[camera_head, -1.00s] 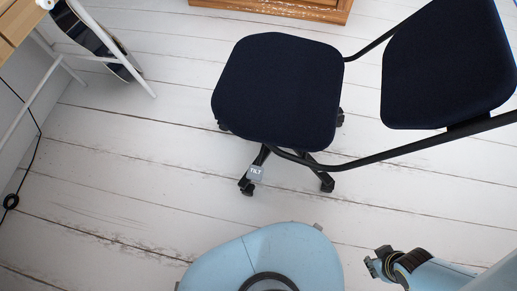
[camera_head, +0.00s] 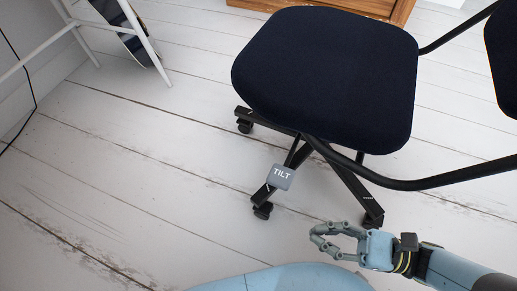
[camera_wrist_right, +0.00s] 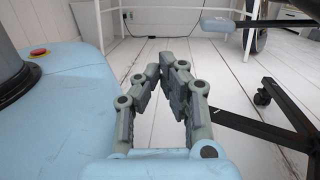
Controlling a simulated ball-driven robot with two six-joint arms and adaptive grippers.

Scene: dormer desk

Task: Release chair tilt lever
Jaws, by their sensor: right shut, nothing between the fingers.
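The tilt lever is marked by a grey paddle reading TILT (camera_head: 281,177), which shows in front of the chair base, below the dark blue seat (camera_head: 325,75). A grey paddle on a dark rod (camera_wrist_right: 218,25), probably the same lever, shows at the upper right of the right wrist view. My right gripper (camera_head: 318,238) is shut and empty, below and right of the paddle in the head view and apart from it. In the wrist view its fingertips (camera_wrist_right: 168,62) meet, left of and below that paddle. My left gripper is not in view.
The chair's black base legs (camera_head: 345,185) and casters spread over the white plank floor (camera_head: 130,190). A curved black bar (camera_head: 430,182) runs right to the backrest (camera_head: 503,60). A white trestle leg (camera_head: 145,35) stands at upper left, a wooden cabinet (camera_head: 400,10) behind the seat.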

